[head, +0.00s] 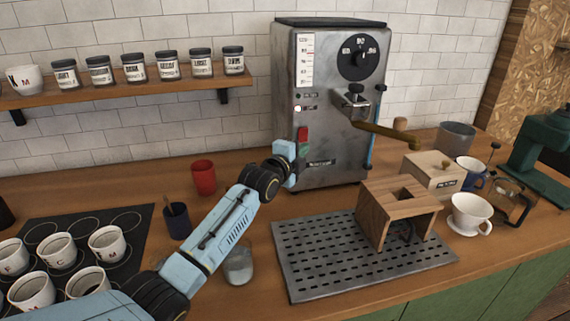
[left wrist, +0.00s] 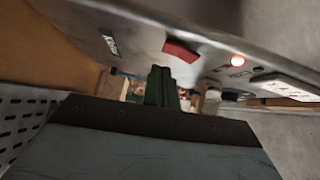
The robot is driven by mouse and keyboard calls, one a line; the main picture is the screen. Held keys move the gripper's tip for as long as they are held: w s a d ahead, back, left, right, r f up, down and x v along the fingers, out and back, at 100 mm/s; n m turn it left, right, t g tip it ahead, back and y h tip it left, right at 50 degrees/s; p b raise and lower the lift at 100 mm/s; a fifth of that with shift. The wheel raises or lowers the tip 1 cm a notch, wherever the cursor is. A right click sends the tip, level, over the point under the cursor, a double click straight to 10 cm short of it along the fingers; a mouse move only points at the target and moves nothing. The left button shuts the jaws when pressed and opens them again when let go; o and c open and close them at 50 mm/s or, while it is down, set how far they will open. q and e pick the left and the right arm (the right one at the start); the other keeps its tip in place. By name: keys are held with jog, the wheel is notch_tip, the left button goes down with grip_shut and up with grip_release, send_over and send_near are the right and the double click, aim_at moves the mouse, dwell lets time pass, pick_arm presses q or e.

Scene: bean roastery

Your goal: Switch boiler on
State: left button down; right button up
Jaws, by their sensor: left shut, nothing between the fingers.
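The boiler (head: 335,150) is a tall steel machine against the tiled wall. Its red rocker switch (head: 303,134) is low on the left of the front. My left gripper (head: 291,163) is in front of the boiler's lower left, just below the switch. Its dark green fingers (left wrist: 161,86) are together and empty, apart from the switch in the wrist view. The fingertips are hard to make out in the head view. My right gripper is not in view.
A perforated drip tray (head: 300,285) with a wooden stand (head: 385,215) is right of my arm. A lever handle (head: 385,129) juts from the boiler. A red cup (head: 203,177), a dark cup (head: 177,222) and a glass (head: 238,265) stand near my left arm.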

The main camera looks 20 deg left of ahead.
pick_arm(q)
jog(key=d+p+v, duration=0.1)
jog(key=v, duration=1)
jog(key=shift+s+f, duration=0.3)
jog(key=shift+f, duration=0.45)
